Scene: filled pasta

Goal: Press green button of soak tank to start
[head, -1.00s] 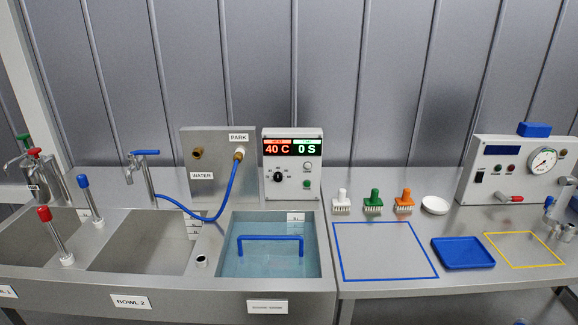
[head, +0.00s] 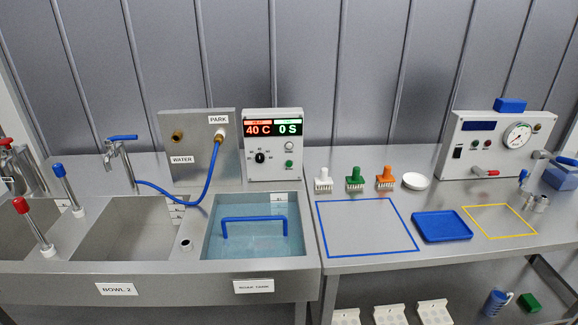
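The soak tank (head: 210,245) is a steel basin of bluish water with a blue handle (head: 254,219) standing in it. Behind it is its white control box (head: 273,172), whose display (head: 273,128) reads 40 C in red and 0 S in green. A black dial (head: 260,157) sits below the display. The green button (head: 289,164) is at the lower right of the panel, under a pale round button or lamp (head: 289,146). Neither of my grippers shows in the head view.
Left are bowl 2 (head: 120,243), a tap (head: 118,160) and a blue hose (head: 185,203). Right are several brushes (head: 355,178), a white dish (head: 415,181), a blue tray (head: 442,226) and a gauge box (head: 497,150). The blue-outlined area (head: 366,228) is clear.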

